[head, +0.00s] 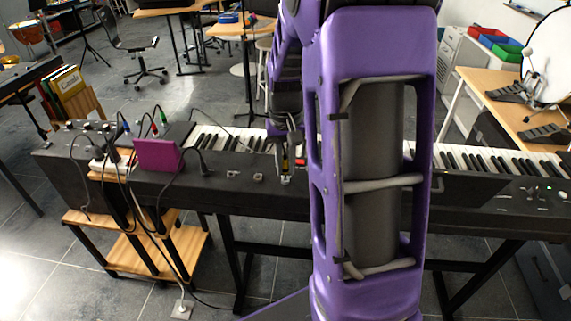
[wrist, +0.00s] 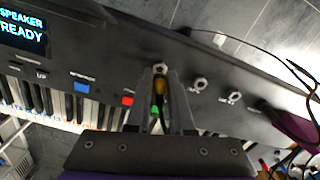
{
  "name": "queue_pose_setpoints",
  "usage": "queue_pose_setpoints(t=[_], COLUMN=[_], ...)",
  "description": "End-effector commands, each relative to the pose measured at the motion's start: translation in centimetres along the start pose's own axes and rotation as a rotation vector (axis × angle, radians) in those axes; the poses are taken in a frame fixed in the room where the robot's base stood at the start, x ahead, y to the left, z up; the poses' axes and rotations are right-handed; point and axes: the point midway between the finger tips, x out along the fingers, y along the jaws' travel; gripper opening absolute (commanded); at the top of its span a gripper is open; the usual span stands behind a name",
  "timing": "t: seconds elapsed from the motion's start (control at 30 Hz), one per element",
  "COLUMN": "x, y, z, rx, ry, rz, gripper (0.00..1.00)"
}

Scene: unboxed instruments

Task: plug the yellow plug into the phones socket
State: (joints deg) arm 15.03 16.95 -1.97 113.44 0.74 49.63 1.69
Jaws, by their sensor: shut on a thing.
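The yellow plug (wrist: 160,86) is between the two fingers of my gripper (wrist: 161,76) in the wrist view. My gripper is shut on it. A metal ring socket (wrist: 160,67) on the dark keyboard panel shows right at the plug's front end. I cannot tell whether the tip is inside it or just in front of it, and I cannot read its label. A green piece (wrist: 155,112) shows behind the plug between the fingers. In the head view my gripper (head: 287,168) is over the keyboard's back panel, partly hidden by my arm.
Two more ring sockets (wrist: 200,84) (wrist: 235,98) lie to the right. A red button (wrist: 127,100), a blue button (wrist: 82,87) and a display (wrist: 22,32) reading "SPEAKER READY" are left.

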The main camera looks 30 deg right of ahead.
Motion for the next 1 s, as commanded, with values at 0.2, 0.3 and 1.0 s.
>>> queue_pose_setpoints(t=[0.2, 0.3, 1.0], x=[-0.06, -0.07, 0.72], y=[0.00, 0.00, 0.00], z=[0.00, 0.00, -0.01], rx=[0.000, 0.000, 0.000], ry=[0.000, 0.000, 0.000], rz=[0.000, 0.000, 0.000], gripper=[0.00, 0.00, 0.00])
